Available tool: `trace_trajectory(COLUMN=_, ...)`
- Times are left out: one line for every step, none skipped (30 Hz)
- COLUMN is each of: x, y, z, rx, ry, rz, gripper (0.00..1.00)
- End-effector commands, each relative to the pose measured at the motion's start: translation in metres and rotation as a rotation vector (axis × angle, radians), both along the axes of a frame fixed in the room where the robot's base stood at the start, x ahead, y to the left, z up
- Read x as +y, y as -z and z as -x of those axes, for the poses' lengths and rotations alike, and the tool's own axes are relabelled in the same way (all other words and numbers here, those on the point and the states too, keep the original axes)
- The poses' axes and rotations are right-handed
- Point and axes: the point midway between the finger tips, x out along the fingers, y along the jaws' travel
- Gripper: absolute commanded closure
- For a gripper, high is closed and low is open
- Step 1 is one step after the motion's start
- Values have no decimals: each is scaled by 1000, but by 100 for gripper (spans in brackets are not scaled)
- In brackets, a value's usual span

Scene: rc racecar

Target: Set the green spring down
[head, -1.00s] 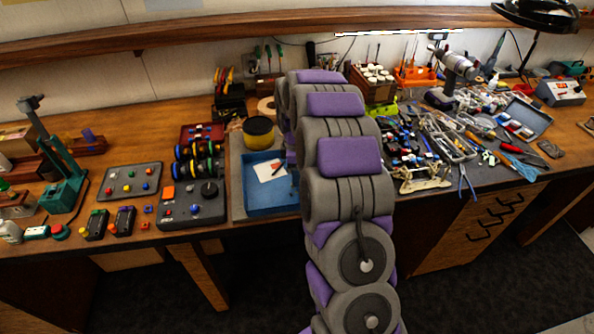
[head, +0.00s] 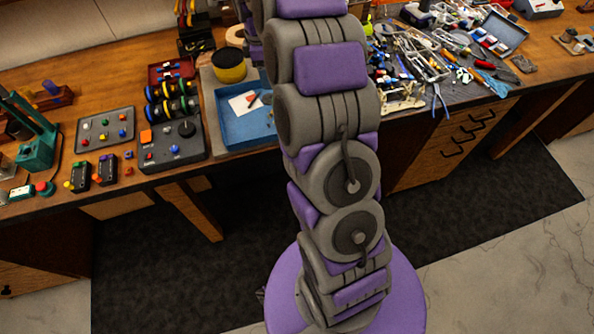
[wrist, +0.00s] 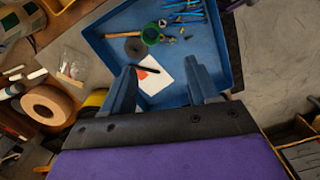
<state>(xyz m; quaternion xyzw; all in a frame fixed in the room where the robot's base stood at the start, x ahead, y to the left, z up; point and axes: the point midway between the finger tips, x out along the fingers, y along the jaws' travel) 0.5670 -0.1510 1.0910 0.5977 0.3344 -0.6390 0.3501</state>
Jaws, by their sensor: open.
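In the wrist view, a small round green thing (wrist: 151,34), which looks like the green spring seen end-on, lies in the blue tray (wrist: 217,48). My gripper (wrist: 160,76) is open, its two fingers spread over the near part of the tray with nothing between them but the white paper below. The green thing is beyond the fingertips and apart from them. In the head view the blue tray (head: 234,128) stands on the bench, partly covered by my arm; my gripper and the green thing are hidden there.
White paper (wrist: 155,76) with a dark pen and an orange piece lies in the tray. A wooden-handled tool (wrist: 122,35), a grey disc and several blue tools lie near the green thing. A yellow-black round container (head: 229,67) stands behind the tray, a control panel (head: 172,148) to its left.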

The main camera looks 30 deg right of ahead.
Motion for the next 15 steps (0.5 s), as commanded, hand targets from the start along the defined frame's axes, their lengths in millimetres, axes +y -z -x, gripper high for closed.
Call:
trace_trajectory(x=8, y=-8, z=8, rx=-2, ry=17, rz=-3, gripper=41)
trace_trajectory(x=14, y=-13, z=15, rx=-2, ry=32, rz=-5, gripper=41)
trace_trajectory(x=22, y=-19, z=24, rx=-2, ry=58, rz=-8, gripper=41)
trace_trajectory(x=28, y=-25, z=32, rx=-1, ry=79, rz=-10, gripper=41)
trace_trajectory(x=35, y=-30, z=41, rx=0, ry=102, rz=-12, gripper=41)
trace_trajectory(x=44, y=-36, z=53, rx=3, ry=133, rz=-15, gripper=41)
trace_trajectory(x=50, y=-41, z=62, rx=3, ry=157, rz=-17, gripper=41)
trace_trajectory(x=56, y=-45, z=72, rx=7, ry=181, rz=-19, gripper=41)
trace_trajectory(x=64, y=-50, z=85, rx=11, ry=214, rz=-20, gripper=41)
trace_trajectory(x=69, y=-54, z=94, rx=11, ry=238, rz=-21, gripper=41)
trace_trajectory(x=73, y=-57, z=105, rx=15, ry=263, rz=-21, gripper=41)
trace_trajectory(x=80, y=-61, z=118, rx=20, ry=297, rz=-20, gripper=41)
trace_trajectory(x=85, y=-65, z=128, rx=20, ry=322, rz=-20, gripper=41)
trace_trajectory(x=89, y=-67, z=139, rx=24, ry=349, rz=-20, gripper=41)
trace_trajectory(x=96, y=-69, z=154, rx=30, ry=382, rz=-17, gripper=41)
